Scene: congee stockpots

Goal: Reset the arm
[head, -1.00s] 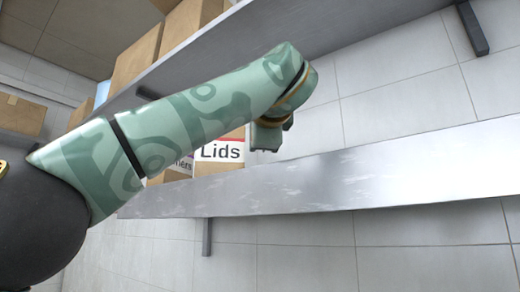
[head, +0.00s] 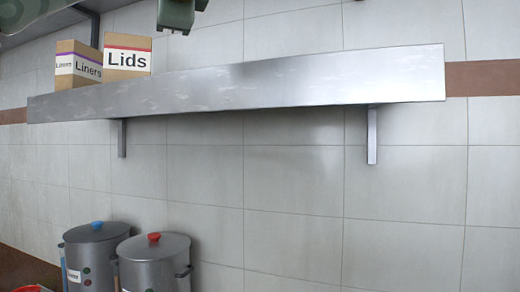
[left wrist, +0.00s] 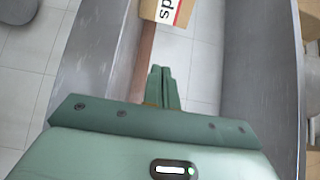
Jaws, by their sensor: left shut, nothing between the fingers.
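My left gripper (head: 181,14) shows only in part at the top edge of the head view, above the metal shelf (head: 290,85). In the left wrist view my left gripper (left wrist: 161,70) is shut, with its fingers together and nothing between them. It is apart from the shelves on both sides. A box marked Lids (left wrist: 166,10) is beyond the fingertips there. My right gripper is in neither view.
The Lids box (head: 127,56) and a Liners box (head: 79,66) stand at the shelf's left end. The shelf's right part is bare. Two grey stockpots, one with a blue knob (head: 96,226) and one with a red knob (head: 153,237), stand below left.

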